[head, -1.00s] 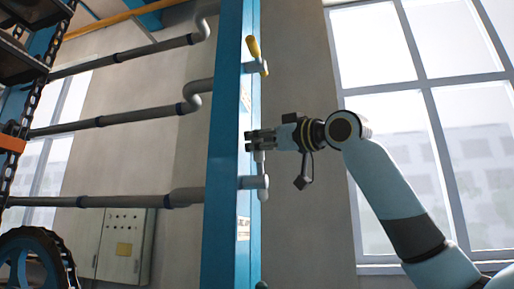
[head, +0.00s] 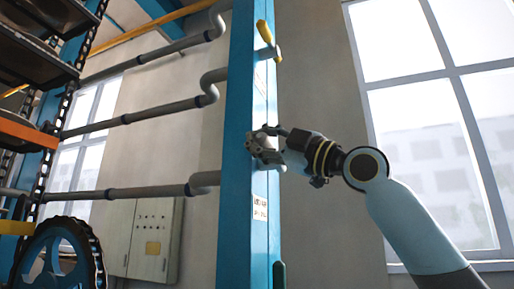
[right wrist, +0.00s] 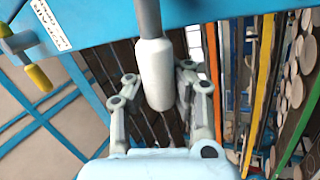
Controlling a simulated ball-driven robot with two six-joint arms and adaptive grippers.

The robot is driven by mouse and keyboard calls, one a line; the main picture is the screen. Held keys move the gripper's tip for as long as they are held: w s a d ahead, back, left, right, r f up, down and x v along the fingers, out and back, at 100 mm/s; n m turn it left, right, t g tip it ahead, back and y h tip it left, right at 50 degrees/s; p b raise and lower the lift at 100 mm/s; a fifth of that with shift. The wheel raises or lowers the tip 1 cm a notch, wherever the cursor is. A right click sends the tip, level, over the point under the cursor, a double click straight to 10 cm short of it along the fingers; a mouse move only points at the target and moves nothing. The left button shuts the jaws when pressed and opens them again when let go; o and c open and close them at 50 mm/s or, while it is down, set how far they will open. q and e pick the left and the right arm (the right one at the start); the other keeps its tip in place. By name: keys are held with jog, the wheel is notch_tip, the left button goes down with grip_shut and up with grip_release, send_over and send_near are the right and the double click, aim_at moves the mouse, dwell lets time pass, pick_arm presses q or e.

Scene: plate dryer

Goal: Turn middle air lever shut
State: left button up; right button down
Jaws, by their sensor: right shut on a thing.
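A pale lever handle (right wrist: 155,72) shows close up in the right wrist view, on a grey stem at the blue post. It lies between the two fingers of my right gripper (right wrist: 158,90), which is shut on it. In the head view my right gripper (head: 262,147) is at the right side of the blue post (head: 238,160), below a yellow-handled lever. There the gripper hides most of the pale lever, so I cannot tell its exact angle. My left gripper is out of view.
The yellow lever (head: 264,34) sticks out above my gripper and also shows in the right wrist view (right wrist: 38,77). Grey pipes (head: 145,115) run left of the post. A grey control box (head: 153,240) is on the wall. Windows (head: 430,110) fill the right side.

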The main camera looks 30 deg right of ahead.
aim_at(265, 146)
jog(key=shift+s+a+f+n+g+y+b, duration=0.1)
jog(key=shift+f+n+g+y+b, duration=0.55)
jog(key=shift+n+b, duration=0.75)
jog(key=shift+a+f+n+g+y+b, duration=0.1)
jog(key=shift+f+n+g+y+b, duration=0.25)
jog(key=shift+f+n+y+b, duration=0.8)
jog(key=shift+r+h, duration=0.2)
jog(key=shift+h, duration=0.1)
jog(key=c, duration=1.8)
grip_release()
jog(key=shift+s+b, duration=0.1)
jog(key=shift+b, duration=0.2)
jog(key=shift+c, duration=0.2)
jog(key=shift+o, duration=1.2)
jog(key=shift+s+d, duration=0.2)
jog(key=shift+d, duration=0.05)
jog(key=shift+o, duration=1.1)
jog(key=shift+s+d+r, duration=0.15)
jog(key=shift+s+d, duration=0.15)
jog(key=shift+s, duration=0.05)
jog(key=shift+o, duration=1.2)
jog(key=shift+s+d, duration=0.1)
jog(key=shift+d, duration=0.05)
jog(key=shift+o, duration=0.4)
jog(key=shift+w+a+r, duration=0.1)
jog(key=shift+w+a, duration=0.2)
jog(key=shift+w, duration=0.05)
jog(key=v, duration=0.7)
jog(key=shift+s, duration=0.15)
